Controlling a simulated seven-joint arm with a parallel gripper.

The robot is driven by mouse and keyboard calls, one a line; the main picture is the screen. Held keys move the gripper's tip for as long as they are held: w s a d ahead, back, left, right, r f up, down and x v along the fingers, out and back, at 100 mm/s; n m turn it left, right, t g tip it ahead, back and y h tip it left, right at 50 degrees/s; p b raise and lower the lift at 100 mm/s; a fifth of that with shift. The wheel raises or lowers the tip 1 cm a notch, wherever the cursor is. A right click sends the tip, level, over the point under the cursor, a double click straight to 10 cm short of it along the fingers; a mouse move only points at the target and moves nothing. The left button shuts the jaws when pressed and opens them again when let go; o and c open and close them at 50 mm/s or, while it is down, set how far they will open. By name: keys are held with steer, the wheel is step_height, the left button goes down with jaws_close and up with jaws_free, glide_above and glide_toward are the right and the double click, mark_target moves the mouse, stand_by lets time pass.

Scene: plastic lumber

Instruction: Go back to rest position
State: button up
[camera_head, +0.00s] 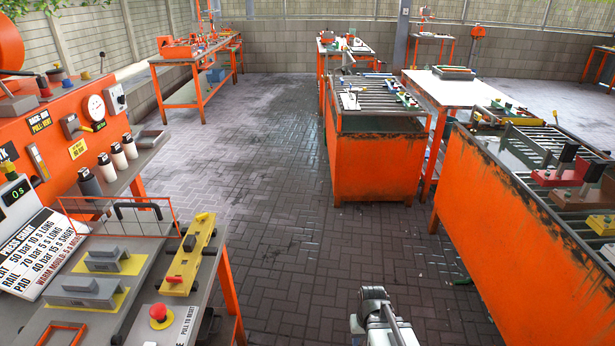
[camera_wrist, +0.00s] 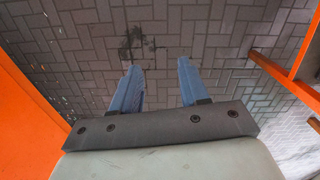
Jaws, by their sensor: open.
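My gripper (camera_wrist: 160,82) shows in the wrist view with its two blue fingers apart and nothing between them. It points down at the grey paved floor (camera_wrist: 190,40), where a dark stain (camera_wrist: 137,42) lies beyond the fingertips. In the head view, part of my arm shows at the bottom, right of centre, over bare paving. The fingers cannot be made out there.
An orange bench (camera_head: 107,262) with a control panel, metal blocks and a red stop button (camera_head: 158,313) stands at the left. Orange tanks stand at the centre (camera_head: 375,165) and right (camera_head: 500,235). The paved aisle (camera_head: 270,200) between them is clear.

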steer(key=s+f+g, duration=0.3)
steer(key=s+f, duration=0.6)
steer(key=s, duration=0.5)
steer(key=s+f+g, duration=0.3)
steer(key=s+f, duration=0.6)
steer(key=s, duration=0.4)
steer(key=shift+s, duration=0.4)
